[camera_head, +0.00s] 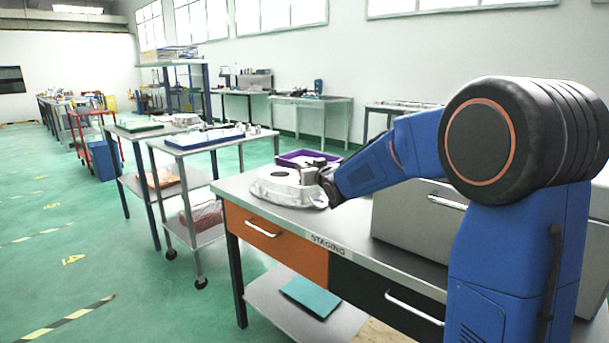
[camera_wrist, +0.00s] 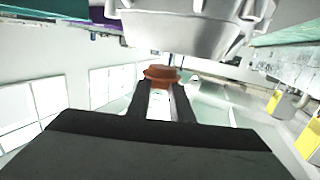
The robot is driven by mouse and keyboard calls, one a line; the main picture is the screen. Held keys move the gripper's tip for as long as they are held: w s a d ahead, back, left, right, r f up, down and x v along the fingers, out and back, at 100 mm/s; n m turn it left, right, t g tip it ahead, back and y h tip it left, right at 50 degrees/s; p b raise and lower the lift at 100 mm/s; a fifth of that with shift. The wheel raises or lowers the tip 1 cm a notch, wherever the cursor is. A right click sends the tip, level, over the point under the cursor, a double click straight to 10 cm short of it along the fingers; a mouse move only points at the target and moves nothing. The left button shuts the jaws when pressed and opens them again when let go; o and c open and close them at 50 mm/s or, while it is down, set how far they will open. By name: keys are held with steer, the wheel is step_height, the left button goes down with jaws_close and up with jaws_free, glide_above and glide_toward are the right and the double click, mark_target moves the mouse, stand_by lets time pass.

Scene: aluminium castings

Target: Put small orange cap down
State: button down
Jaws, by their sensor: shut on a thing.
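The small orange cap (camera_wrist: 161,73) is held between the two fingertips of my gripper (camera_wrist: 160,90) in the wrist view. The jaws are shut on it. A silver aluminium casting (camera_wrist: 195,28) fills the top middle of the wrist view, just beyond the cap; I cannot tell whether they touch. In the head view my gripper (camera_head: 328,181) is beside the right side of the casting (camera_head: 288,188), above the staging table. The cap cannot be made out in the head view.
The staging table (camera_head: 285,221) carries the casting near its far left end. A purple tray (camera_head: 309,157) lies behind the casting. A large grey box (camera_head: 415,222) stands to the right under my arm. A trolley with a blue tray (camera_head: 204,138) stands to the left.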

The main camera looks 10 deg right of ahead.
steer(key=shift+f, duration=1.35)
steer(key=shift+f, duration=0.15)
steer(key=c, duration=1.6)
jaws_free()
steer(key=shift+s+r, duration=0.2)
steer(key=shift+s, duration=0.05)
steer(key=v, duration=1.1)
steer(key=shift+s+d, duration=0.1)
steer(key=shift+s, duration=0.15)
